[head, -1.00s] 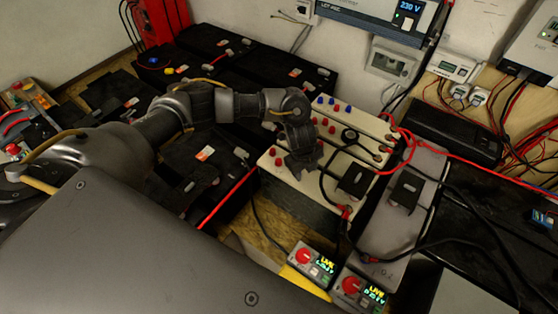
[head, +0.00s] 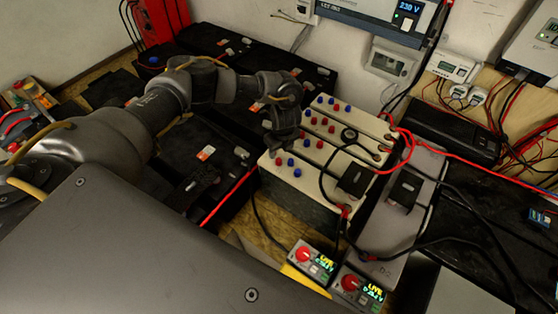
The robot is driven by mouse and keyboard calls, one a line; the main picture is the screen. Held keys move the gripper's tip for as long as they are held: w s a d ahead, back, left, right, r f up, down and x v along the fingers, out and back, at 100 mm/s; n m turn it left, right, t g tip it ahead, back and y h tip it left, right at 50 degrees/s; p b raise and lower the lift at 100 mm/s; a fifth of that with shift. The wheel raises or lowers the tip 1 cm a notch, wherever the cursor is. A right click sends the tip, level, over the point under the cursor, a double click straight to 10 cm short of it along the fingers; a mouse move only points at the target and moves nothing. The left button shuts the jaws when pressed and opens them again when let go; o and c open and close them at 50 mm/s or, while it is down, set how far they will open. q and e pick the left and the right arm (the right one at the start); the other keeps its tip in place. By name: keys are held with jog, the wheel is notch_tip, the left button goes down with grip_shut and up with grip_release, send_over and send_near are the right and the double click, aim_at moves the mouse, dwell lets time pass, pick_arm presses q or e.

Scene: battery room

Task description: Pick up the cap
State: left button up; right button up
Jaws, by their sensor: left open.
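I cannot tell which one is the task's cap. A black round piece (head: 348,134) also sits on this top. My left gripper (head: 279,146) is open and points down over the battery's left edge, just behind the nearest caps. It appears empty. It may hide part of the cap rows. My right gripper is not in view.
Black and red cables cross the battery's right side. Two meters with red knobs, a left one (head: 306,258) and a right one (head: 353,285), stand in front. Dark batteries (head: 205,150) fill the left and back. A grey box (head: 400,205) stands to the right.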

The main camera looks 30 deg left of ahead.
aim_at(278, 159)
pick_arm(q)
jog(key=shift+f, duration=0.25)
notch_tip(278, 159, down, 4)
jog(key=shift+s+a+r+p, duration=0.1)
jog(key=shift+r+p, duration=0.05)
jog(key=shift+p, duration=0.65)
jog(key=shift+a+f, duration=0.1)
jog(key=shift+f, duration=0.45)
jog(key=c, duration=1)
